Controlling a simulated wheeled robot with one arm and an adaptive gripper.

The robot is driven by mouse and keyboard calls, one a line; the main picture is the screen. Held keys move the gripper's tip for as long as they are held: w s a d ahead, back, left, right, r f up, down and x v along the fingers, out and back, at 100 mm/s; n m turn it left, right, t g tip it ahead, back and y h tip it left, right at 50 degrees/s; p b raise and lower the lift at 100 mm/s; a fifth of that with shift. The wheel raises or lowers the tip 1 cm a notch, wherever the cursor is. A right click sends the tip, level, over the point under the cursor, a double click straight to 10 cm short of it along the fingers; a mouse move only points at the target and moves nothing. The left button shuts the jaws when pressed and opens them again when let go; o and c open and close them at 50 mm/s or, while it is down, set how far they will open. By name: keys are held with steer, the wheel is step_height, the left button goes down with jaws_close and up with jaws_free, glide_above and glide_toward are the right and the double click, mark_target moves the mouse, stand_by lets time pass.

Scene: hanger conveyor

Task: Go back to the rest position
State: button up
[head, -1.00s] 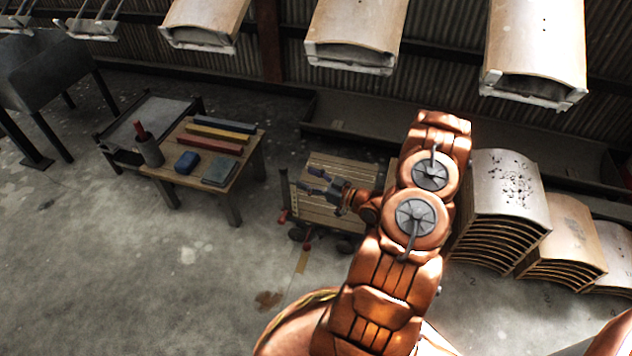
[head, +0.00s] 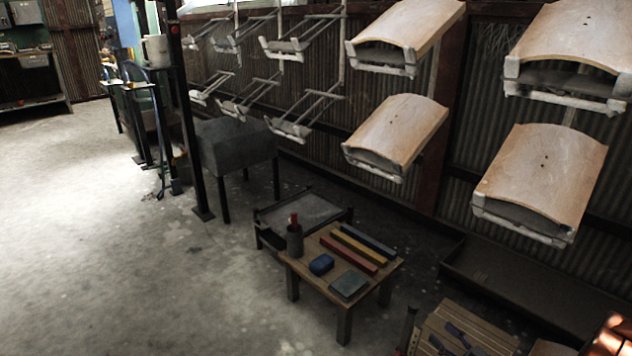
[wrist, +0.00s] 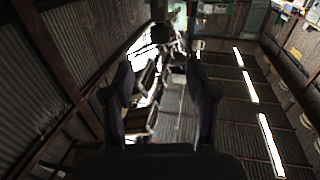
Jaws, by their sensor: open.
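My gripper (wrist: 160,78) is open and empty in the wrist view, its two dark fingers spread apart with nothing between them. A bit of my orange arm shows at the lower right corner; most of the arm is out of the picture.
A small wooden table (head: 345,308) holds coloured bars, a blue block and a dark cup. A low tray cart (head: 310,207) stands behind it. Curved wooden panels (head: 395,135) hang on the conveyor, with empty hangers (head: 290,130) further left. The floor at left is clear.

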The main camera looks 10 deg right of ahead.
steer(key=w+d+r+n+g+h+p, duration=0.1)
steer(key=w+d+r+g+h+p, duration=0.25)
steer(key=r+p, duration=0.3)
steer(key=w+d+r+g+h+p, duration=0.25)
steer(key=r+g+p, duration=0.2)
steer(key=r, duration=0.35)
steer(key=s+a+r+m+g+h+p, duration=0.15)
steer(key=r+p, duration=0.35)
steer(key=r, duration=0.5)
steer(key=s+a+r+m+g+h+p, duration=0.15)
steer(key=r+p, duration=0.35)
steer(key=r, duration=0.5)
steer(key=s+a+r+m+g+p, duration=0.2)
steer(key=s+a+r+g+p, duration=0.2)
steer(key=s+a+r+p, duration=0.75)
steer(key=s+a+r+g+y+p, duration=0.2)
steer(key=s+a+r+p, duration=0.3)
steer(key=s+a+r, duration=1.2)
steer(key=s+a+g, duration=0.1)
steer(key=s, duration=0.2)
steer(key=shift+g+y, duration=0.4)
steer(key=shift+s+a, duration=0.1)
steer(key=shift+c, duration=0.3)
